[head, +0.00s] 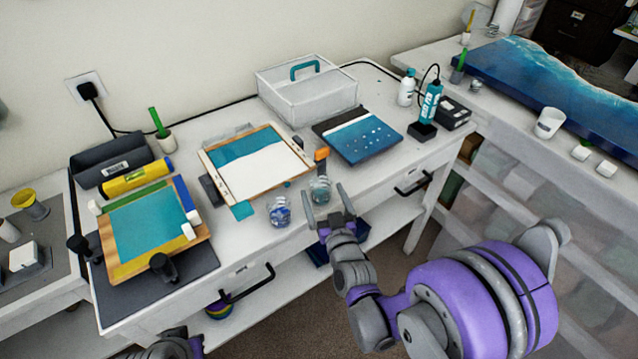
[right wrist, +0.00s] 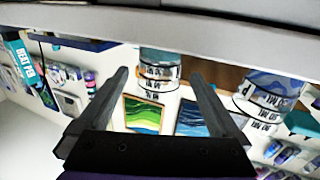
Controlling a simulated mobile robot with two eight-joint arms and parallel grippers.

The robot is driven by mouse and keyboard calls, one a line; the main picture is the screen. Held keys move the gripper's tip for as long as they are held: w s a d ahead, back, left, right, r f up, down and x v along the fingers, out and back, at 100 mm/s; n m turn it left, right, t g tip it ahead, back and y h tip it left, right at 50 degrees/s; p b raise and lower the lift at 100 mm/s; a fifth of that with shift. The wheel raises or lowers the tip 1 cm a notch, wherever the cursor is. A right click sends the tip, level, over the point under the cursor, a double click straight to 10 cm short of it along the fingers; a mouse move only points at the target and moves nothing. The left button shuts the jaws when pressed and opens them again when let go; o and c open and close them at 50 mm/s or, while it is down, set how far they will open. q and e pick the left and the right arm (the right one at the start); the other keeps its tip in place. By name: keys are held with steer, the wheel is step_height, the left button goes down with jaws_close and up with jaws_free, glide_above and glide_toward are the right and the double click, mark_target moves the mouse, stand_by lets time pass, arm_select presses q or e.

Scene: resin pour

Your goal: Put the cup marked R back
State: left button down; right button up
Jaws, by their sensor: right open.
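Two small clear cups stand near the front edge of the white table. The left cup (head: 279,212) has blue in it; the right cup (head: 320,189) looks grey-blue. I cannot read an R on either. My right gripper (head: 329,200) is open at the table's front edge, its fingers pointing at the right cup. In the right wrist view, one banded cup (right wrist: 160,72) shows between the open fingers (right wrist: 159,80), and another banded cup (right wrist: 268,95) stands outside them to the right. No hold on a cup shows. Only a piece of my left arm shows at the bottom of the head view.
A clipboard-like framed board (head: 262,170) lies behind the cups, with a blue panel (head: 365,139) right of it. A white caddy (head: 308,98) stands at the back. A framed teal board (head: 150,225) is at left. Drawer handles (head: 248,284) jut from the table front.

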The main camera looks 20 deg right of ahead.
mark_target(324, 197)
steer(key=s, duration=0.4)
steer(key=shift+s, duration=0.75)
steer(key=shift+s+a+f+g, duration=0.15)
steer(key=shift+f+g, duration=0.05)
steer(key=shift+g, duration=0.3)
steer(key=s+d+f+g, duration=0.1)
steer(key=s+f+g, duration=0.1)
steer(key=s+g, duration=0.4)
steer(key=s+d+f+g, duration=0.2)
steer(key=s+g, duration=0.3)
steer(key=s, duration=0.8)
steer(key=shift+s+f+g, duration=0.4)
steer(key=shift+f, duration=0.15)
